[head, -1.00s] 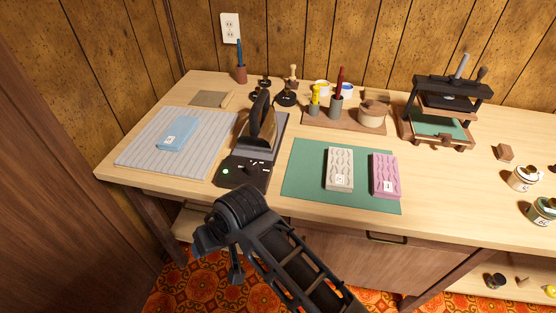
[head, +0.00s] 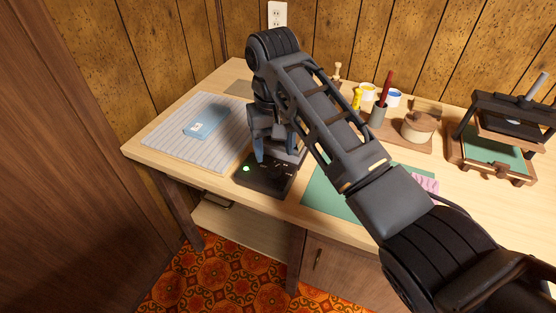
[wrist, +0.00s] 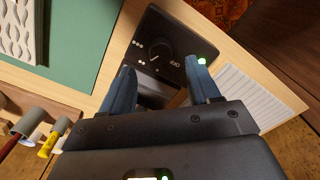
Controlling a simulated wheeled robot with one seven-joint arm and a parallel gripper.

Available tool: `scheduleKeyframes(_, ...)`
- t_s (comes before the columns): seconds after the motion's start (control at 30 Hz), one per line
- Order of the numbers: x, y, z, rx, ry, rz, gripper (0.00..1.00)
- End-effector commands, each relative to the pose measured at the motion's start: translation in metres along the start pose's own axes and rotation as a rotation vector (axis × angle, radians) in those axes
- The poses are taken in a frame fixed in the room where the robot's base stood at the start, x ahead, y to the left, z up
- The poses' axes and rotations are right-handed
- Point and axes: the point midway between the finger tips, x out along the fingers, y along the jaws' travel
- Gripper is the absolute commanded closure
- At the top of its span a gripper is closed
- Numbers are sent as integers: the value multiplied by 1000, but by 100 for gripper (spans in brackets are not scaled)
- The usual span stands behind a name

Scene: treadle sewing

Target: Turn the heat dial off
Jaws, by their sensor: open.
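The heat dial (wrist: 157,53) is a dark round knob on the black control panel (wrist: 172,28) in the wrist view, with pale marks around it. A green light (wrist: 202,61) glows on the panel, and it also shows in the head view (head: 246,168). My gripper (wrist: 160,65) is open and empty, its two blue-grey fingers spread on either side of the dial's line in the wrist view. In the head view my gripper (head: 274,150) hangs over the panel. I cannot tell whether the fingers touch the dial. My arm hides most of the iron behind the panel.
A striped grey pad (head: 165,140) with a blue folded piece (head: 207,122) lies left of the panel. A green mat (head: 325,200) lies right, partly hidden by my arm. A wooden organizer (head: 398,133) and a small press (head: 490,140) stand farther right.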

Motion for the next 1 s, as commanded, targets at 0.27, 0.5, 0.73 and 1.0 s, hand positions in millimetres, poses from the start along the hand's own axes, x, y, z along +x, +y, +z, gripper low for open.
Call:
scheduleKeyframes(0.27,40,0,0,0,-1,0,39)
scheduleKeyframes(0.5,52,0,0,1,1,-1,39)
scheduleKeyframes(0.73,52,0,0,1,1,-1,42)
scheduleKeyframes(1.0,52,0,0,1,1,-1,67)
